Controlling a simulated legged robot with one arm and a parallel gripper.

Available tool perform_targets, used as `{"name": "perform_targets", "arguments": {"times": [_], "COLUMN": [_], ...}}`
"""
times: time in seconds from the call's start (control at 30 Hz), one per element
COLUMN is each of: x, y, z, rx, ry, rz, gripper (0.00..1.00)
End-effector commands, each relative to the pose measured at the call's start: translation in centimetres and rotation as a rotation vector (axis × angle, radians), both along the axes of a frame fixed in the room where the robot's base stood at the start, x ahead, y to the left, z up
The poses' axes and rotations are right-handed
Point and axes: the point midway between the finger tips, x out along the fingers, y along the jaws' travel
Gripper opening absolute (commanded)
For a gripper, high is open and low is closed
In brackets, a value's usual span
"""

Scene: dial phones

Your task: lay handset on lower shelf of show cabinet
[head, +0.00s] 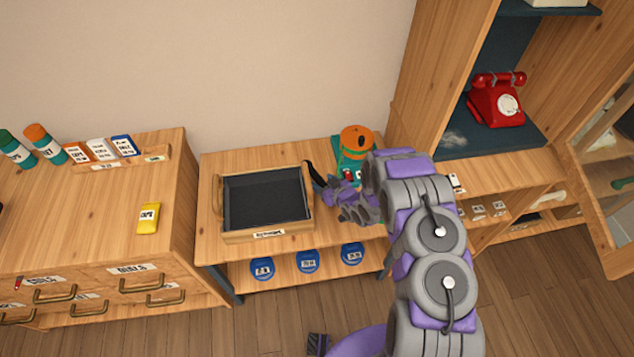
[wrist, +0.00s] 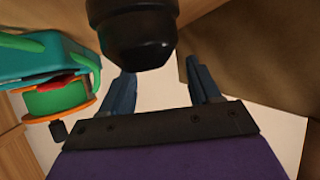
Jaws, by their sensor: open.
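My gripper (head: 322,183) is at the right end of the tray on the low bench. Its two dark fingers stand apart in the wrist view (wrist: 162,88). A black rounded piece (wrist: 133,32), which looks like one end of a handset, fills the top of that view; I cannot tell whether it touches the fingers. In the head view a dark narrow shape lies by the tray's right handle; I cannot tell handset from finger there. The show cabinet (head: 435,75) stands open at the right. A red dial phone (head: 497,103) sits on its dark blue lower shelf (head: 480,146), its red handset on the cradle.
A wooden tray (head: 225,236) with a dark inside sits on the bench. A teal and orange tape dispenser (head: 354,150) stands behind my gripper; it also shows in the wrist view (wrist: 45,70). Blue round tins (head: 307,262) are below. The cabinet's open door (head: 600,180) is at far right.

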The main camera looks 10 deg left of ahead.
Motion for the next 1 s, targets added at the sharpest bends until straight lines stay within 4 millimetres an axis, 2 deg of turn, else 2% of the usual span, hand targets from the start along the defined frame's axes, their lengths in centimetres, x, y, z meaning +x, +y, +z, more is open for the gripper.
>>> {"name": "perform_targets", "arguments": {"times": [0.03,0.2,0.43,1.0], "x": [0.6,1.9,2.0,1.9], "y": [0.6,1.3,1.4,1.4], "z": [-0.6,-1.1,-1.1,-1.1], "rx": [0.001,0.003,0.002,0.001], "ry": [-0.002,-0.003,-0.001,0.000], "rz": [0.001,-0.001,-0.001,-0.001], "gripper": [0.62,0.62,0.62,0.07]}}
